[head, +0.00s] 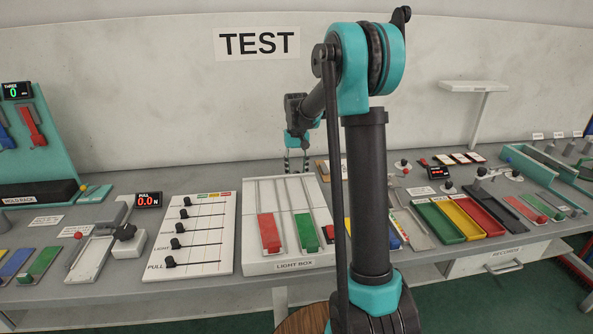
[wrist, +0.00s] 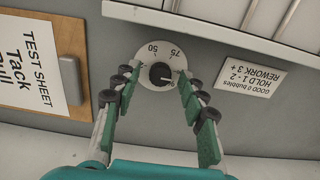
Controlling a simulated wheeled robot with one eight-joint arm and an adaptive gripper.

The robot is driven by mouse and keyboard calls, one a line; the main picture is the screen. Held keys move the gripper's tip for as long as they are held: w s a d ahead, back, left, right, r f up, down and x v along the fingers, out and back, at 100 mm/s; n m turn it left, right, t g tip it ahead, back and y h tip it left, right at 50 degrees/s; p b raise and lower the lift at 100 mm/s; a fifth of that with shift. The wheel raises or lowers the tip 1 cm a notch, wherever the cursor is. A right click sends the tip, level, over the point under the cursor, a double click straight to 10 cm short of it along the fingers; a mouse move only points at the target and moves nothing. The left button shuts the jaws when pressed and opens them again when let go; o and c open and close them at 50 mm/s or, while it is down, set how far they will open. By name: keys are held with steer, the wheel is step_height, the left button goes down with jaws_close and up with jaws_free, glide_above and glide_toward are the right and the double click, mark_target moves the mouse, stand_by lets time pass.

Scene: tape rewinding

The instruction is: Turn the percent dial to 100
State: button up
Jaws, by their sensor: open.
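The percent dial shows in the wrist view as a pale round plate (wrist: 152,53) with a black knob (wrist: 160,73) at its middle. The marks 50 and 75 are readable, upside down, along its far side; the rest of the scale is hidden or unreadable. A small white pointer on the knob points right and slightly down, past the 75. My gripper (wrist: 156,83) is open, with one teal finger on each side of the knob; I cannot tell if either touches it. In the head view my gripper (head: 296,168) is at the light box's back edge; the dial is not discernible there.
The light box (head: 262,266) with red and green slides lies just in front of my gripper; its edge (wrist: 230,37) crosses the wrist view. A test sheet board (wrist: 77,30) lies left of the dial and a bubble-rule card (wrist: 249,77) right of it.

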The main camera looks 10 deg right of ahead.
mark_target(297, 172)
step_height(297, 172, up, 12)
stand_by(0.5)
steer(key=shift+s, duration=0.1)
